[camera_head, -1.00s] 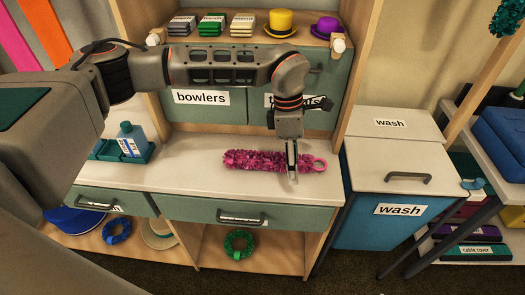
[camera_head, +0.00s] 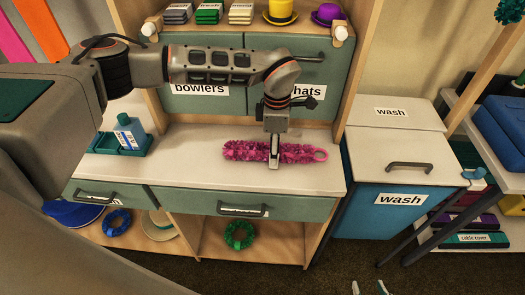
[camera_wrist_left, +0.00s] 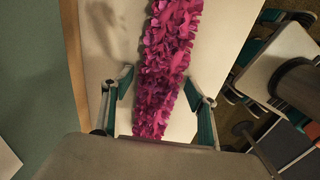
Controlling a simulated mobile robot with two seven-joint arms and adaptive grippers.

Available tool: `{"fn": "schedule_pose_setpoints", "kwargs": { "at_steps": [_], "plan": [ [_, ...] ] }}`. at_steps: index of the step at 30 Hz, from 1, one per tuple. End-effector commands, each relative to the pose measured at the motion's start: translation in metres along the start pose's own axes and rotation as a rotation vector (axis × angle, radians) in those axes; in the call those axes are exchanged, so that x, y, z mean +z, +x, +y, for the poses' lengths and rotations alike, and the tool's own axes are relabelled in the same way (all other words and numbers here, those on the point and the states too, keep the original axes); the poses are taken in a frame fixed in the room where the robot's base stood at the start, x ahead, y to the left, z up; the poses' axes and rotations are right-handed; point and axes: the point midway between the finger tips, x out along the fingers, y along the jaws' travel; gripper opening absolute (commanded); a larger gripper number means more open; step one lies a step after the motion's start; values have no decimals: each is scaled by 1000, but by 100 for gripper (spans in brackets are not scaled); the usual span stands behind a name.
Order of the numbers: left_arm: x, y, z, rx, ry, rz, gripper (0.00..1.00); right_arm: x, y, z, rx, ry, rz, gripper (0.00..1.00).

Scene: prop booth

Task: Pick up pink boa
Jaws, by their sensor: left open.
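The pink boa (camera_head: 240,150) lies along the white counter, with a pink ring at its right end. My left gripper (camera_head: 274,163) points down over the right half of the boa. In the left wrist view the boa (camera_wrist_left: 168,55) runs between the two spread fingers of my left gripper (camera_wrist_left: 159,84), one finger on each side. The fingers look apart from the boa, and part of it is hidden behind the gripper body. Only the fingertips of my right gripper (camera_head: 369,287) show at the bottom edge, spread apart with nothing between them, away from the boa.
A teal tray (camera_head: 108,143) with a blue bottle (camera_head: 127,132) stands at the counter's left. Closed cabinet doors (camera_head: 230,105) rise behind the counter. A blue wash bin (camera_head: 370,210) with a white lid stands to the right. The counter's front right is clear.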

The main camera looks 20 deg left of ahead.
Motion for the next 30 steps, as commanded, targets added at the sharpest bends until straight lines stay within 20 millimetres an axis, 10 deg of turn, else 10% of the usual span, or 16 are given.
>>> {"fn": "schedule_pose_setpoints", "kwargs": {
  "at_steps": [7, 12, 30],
  "plan": [
    [0, 0, 0, 1, 0, -1, 56, 0, 0, 0, 0, 0, 0, 40],
    [0, 1, 0, 0, 0, -1, 17, 0, 0, 0, 0, 0, 0, 40],
    [1, -24, 1, 3, 1, -2, 17, -1, 0, 0, 0, 0, 1, 40]
  ]
}}
